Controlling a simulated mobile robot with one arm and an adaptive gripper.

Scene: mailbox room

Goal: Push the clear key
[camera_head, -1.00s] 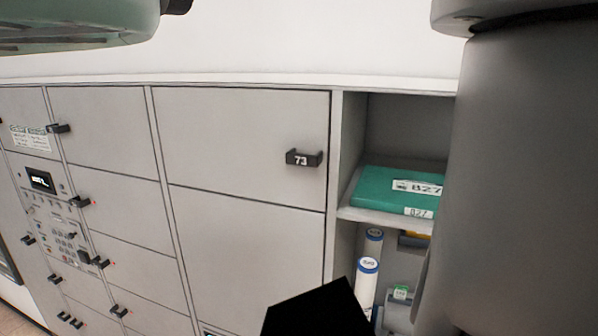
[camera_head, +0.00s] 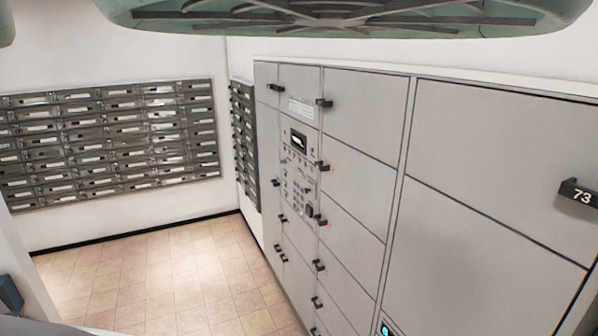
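The control panel (camera_head: 299,165) is set upright in a narrow column of the grey locker wall, at the middle of the head view. It has a small dark display (camera_head: 298,140) with lit characters and small keys and fittings below it. A keypad (camera_head: 303,190) seems to sit in its lower part. The panel is seen at a steep angle and the keys are too small to read, so I cannot tell which one is the clear key. My gripper is not in view.
Grey lockers (camera_head: 365,110) with protruding dark handles line the right side. A handle marked 73 (camera_head: 580,193) is at the far right. Metal mailboxes (camera_head: 110,140) cover the back wall at left. The tiled floor (camera_head: 180,275) before them is clear.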

